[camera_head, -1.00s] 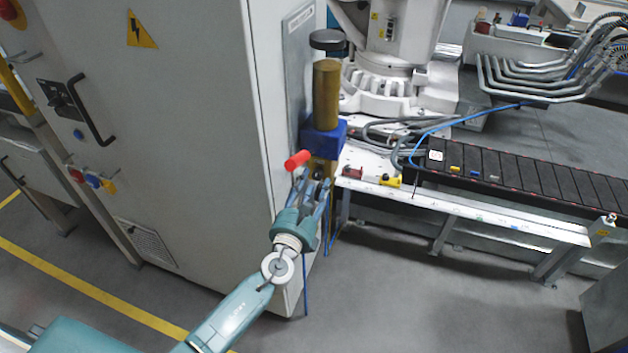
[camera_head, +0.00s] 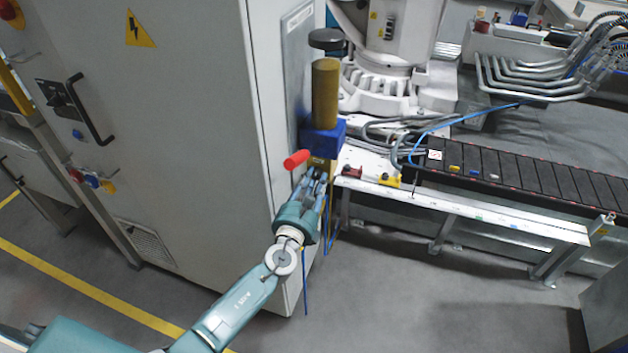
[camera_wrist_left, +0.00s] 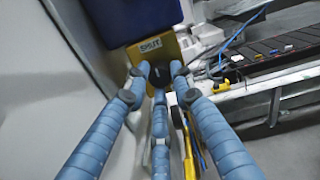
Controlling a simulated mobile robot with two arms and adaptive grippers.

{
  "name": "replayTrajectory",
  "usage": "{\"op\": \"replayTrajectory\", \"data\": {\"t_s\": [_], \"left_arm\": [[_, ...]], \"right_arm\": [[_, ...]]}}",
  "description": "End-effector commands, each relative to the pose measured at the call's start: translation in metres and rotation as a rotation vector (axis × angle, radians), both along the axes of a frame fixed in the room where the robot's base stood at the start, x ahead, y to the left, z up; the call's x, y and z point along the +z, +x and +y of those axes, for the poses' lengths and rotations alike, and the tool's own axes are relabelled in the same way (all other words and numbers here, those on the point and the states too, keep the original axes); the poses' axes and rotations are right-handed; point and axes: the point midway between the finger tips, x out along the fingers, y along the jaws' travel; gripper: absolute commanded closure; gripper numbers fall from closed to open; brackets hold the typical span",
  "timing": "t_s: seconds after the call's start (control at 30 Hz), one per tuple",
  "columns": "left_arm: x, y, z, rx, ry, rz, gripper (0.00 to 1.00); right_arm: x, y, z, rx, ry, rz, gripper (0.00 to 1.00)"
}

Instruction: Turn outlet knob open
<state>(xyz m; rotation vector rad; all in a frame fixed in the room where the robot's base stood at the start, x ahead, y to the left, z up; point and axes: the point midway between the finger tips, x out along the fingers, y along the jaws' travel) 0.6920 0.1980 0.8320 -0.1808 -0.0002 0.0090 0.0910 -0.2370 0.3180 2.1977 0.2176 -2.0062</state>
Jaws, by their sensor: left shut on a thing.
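A valve unit stands on the side of the grey cabinet, with a brass cylinder (camera_head: 325,95), a blue block (camera_head: 323,138) and a red lever grip (camera_head: 297,159). In the left wrist view, a yellow plate (camera_wrist_left: 150,47) marked "SHUT" sits below the blue block (camera_wrist_left: 140,18). My left gripper (camera_head: 317,172) is just under the blue block. Its blue fingers are closed in on a small dark outlet knob (camera_wrist_left: 158,74) in front of the yellow plate. The fingertips hide most of the knob, so its turn position cannot be told. My right gripper is not in view.
The grey cabinet (camera_head: 190,120) rises close to the left of my gripper. A white bench (camera_head: 470,208) with a black conveyor (camera_head: 520,175) and a white robot base (camera_head: 385,85) lies to the right. Thin blue and yellow hoses hang below the valve. The floor in front is clear.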

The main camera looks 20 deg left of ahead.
Motion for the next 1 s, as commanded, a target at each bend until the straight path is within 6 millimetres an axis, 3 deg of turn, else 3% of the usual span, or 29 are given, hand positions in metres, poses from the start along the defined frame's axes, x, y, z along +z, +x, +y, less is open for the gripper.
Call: {"op": "replayTrajectory", "data": {"t_s": [0.37, 1.0], "left_arm": [[0.001, 0.001, 0.000, -0.001, 0.205, -0.009, 1.00], [0.002, 0.001, 0.000, -0.001, 0.809, -0.030, 1.00]], "right_arm": [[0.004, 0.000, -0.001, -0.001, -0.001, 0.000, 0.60], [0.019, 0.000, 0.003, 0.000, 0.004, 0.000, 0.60]]}}
